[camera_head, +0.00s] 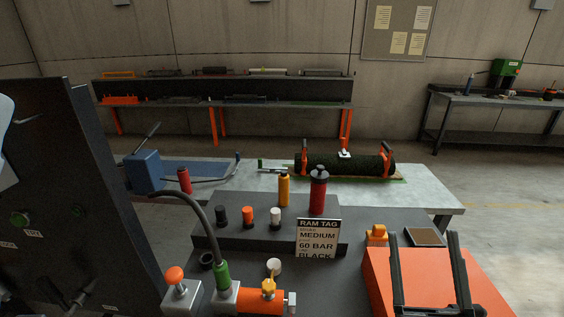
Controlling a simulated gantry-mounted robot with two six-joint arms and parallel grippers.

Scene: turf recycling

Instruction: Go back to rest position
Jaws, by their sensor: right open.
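My right gripper (424,238) is at the bottom right, its two black fingers spread wide and pointing away from me. It is open, with nothing held between the fingers. It shows in front of an orange surface (490,285). My left gripper is not in view.
A dark stepped bench holds a sign (318,240) reading "RAM TAG", a red bottle (318,190), a yellow bottle (284,190) and small cylinders. Behind, a dark turf roll (340,163) lies on a grey table (425,190). A tall dark panel (80,180) stands left.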

